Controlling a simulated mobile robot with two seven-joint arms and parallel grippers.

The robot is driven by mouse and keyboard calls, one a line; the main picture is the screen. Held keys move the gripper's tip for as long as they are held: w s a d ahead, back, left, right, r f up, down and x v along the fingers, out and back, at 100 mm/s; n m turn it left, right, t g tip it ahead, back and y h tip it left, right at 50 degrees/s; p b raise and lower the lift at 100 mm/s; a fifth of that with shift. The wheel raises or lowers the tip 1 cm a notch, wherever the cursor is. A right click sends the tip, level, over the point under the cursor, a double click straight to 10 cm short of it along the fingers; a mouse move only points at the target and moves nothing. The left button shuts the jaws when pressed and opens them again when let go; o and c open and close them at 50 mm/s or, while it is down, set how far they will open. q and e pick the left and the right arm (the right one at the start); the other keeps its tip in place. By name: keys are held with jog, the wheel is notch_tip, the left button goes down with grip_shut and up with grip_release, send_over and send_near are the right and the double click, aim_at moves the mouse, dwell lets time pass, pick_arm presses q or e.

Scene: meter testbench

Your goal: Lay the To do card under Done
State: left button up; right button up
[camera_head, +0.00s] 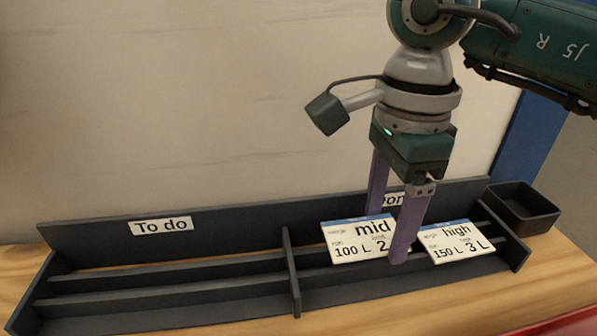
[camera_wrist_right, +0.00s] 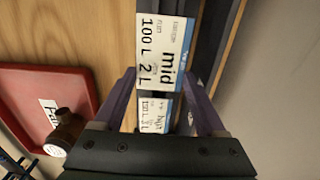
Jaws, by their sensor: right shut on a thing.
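The mid card (camera_head: 358,240), white with a blue top edge and marked 100 L 2 L, is in the right half of the dark rack (camera_head: 292,270), under the partly covered Done label (camera_head: 391,199). My right gripper (camera_head: 387,238) is shut on the mid card's right part, one finger in front and one behind. In the right wrist view the mid card (camera_wrist_right: 165,50) sits between the fingertips (camera_wrist_right: 160,74). I cannot tell whether it touches the rails. The high card (camera_head: 456,243) rests to its right. The left half under the To do label (camera_head: 160,226) holds no card.
A small dark open bin (camera_head: 522,207) stands beyond the rack's right end. A divider separates the rack's halves. A red tray (camera_wrist_right: 40,100) with a white label and a brown round object (camera_wrist_right: 66,128) show in the right wrist view. A wall stands behind the rack.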

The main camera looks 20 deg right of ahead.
aim_at(384, 232)
pick_arm(q)
jog(key=shift+f, duration=0.15)
pick_arm(e)
jog(key=shift+f, duration=1.55)
jog(key=shift+f, duration=0.1)
pick_arm(q)
jog(key=shift+f+b, duration=0.2)
jog(key=shift+b, duration=0.15)
pick_arm(e)
jog(key=shift+f, duration=0.15)
pick_arm(q)
jog(key=shift+r, duration=0.1)
pick_arm(e)
jog(key=o, duration=1)
